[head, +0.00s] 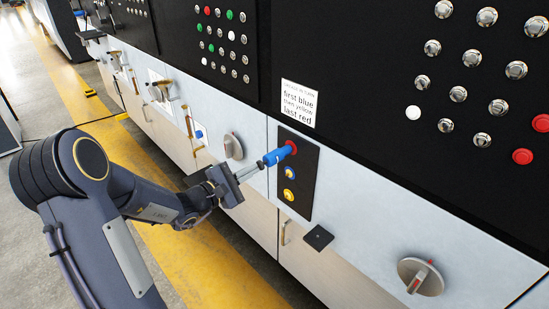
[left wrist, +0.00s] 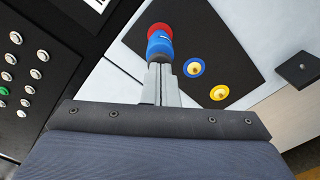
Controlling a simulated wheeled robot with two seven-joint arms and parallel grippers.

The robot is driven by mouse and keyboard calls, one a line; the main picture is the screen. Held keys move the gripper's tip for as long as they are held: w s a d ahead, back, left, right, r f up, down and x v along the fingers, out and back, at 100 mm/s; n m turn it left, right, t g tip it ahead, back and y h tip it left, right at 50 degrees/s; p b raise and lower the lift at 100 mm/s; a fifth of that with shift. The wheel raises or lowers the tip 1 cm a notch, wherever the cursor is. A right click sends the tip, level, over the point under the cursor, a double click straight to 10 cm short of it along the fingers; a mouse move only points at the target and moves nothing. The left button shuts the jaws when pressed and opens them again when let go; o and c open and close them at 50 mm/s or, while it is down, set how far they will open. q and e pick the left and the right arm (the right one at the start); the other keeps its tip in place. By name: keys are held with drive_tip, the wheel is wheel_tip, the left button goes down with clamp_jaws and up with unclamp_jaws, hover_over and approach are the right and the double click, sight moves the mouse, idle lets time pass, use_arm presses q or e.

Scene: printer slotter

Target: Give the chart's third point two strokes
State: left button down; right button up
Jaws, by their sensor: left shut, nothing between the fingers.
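The chart (head: 299,103) is a white card whose legible lines read first blue, then yellow, last red. Below it a black panel (head: 310,166) carries three ringed points in a column. The red point (head: 292,147) is at the top; it also shows in the left wrist view (left wrist: 159,30). The blue-ringed point (head: 290,172) is in the middle and the yellow point (head: 288,195) at the bottom. A blue cylinder (head: 275,157) sits in front of the red point, in line with it. My left gripper (head: 262,164) is shut, its fingertips at the cylinder's near end; contact cannot be told.
A grey knob (head: 233,146) is left of the panel, and another knob (head: 420,277) is at lower right. A small black plate (head: 318,238) juts out below the panel. Black boards with several round buttons are above. The yellow floor stripe (head: 215,275) is clear.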

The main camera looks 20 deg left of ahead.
use_arm(q)
drive_tip(key=shift+w, duration=0.15)
drive_tip(key=shift+s+a+b, duration=0.1)
drive_tip(key=shift+s+b, duration=0.25)
drive_tip(key=shift+b, duration=0.15)
idle(0.6)
drive_tip(key=shift+w, duration=0.2)
idle(0.5)
drive_tip(key=shift+b+x, duration=0.45)
drive_tip(key=shift+x, duration=0.35)
drive_tip(key=shift+s, duration=0.15)
drive_tip(key=shift+v, duration=0.85)
